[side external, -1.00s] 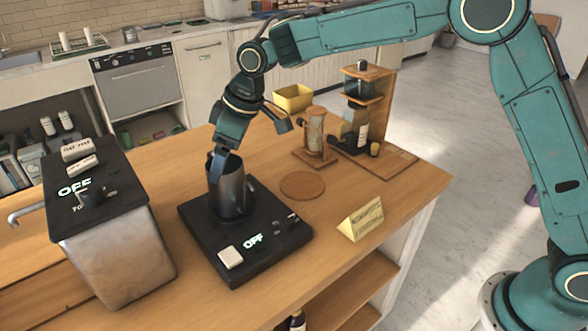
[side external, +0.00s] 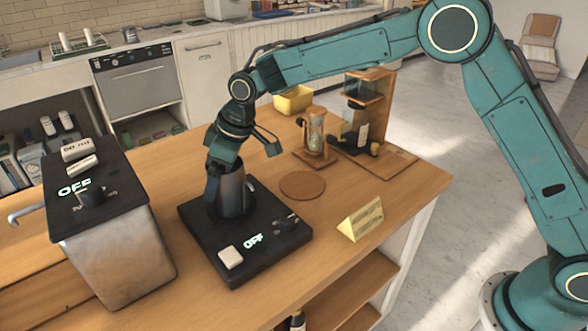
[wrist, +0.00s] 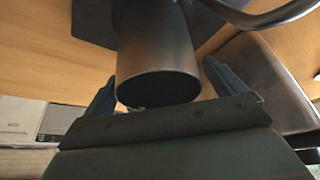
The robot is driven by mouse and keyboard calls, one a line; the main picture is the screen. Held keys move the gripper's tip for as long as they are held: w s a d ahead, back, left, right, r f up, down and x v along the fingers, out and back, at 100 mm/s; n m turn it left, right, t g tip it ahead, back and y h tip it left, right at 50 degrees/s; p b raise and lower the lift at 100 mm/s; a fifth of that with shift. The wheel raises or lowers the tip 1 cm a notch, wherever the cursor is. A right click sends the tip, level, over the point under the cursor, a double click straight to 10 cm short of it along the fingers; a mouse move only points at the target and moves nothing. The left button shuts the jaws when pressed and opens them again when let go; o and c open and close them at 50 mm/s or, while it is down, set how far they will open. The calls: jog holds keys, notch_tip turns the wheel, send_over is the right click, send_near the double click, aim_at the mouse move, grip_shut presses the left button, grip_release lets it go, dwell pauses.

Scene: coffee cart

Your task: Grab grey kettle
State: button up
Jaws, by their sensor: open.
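The grey kettle (side external: 234,194) stands upright on the black scale-like plate (side external: 262,262), which reads "OFF". In the wrist view the kettle (wrist: 156,50) is a dark cylinder with its round rim towards me. My gripper (side external: 213,190) points down at the kettle's left side in the side view. In the wrist view my gripper (wrist: 160,88) is open, with one finger on each side of the kettle's rim and gaps visible between fingers and wall. Whether the fingers touch the kettle is hard to tell.
A metal boiler box (side external: 115,250) with a black top and a spout stands left of the plate. A round coaster (side external: 303,186), a yellow sign (side external: 362,219), an hourglass-shaped glass (side external: 316,132) and a wooden stand (side external: 372,110) are to the right.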

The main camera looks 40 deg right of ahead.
jog(key=c, duration=1.5)
jog(key=shift+r, duration=0.1)
notch_tip(320, 180, up, 20)
jog(key=shift+f, duration=0.1)
dwell(0.6)
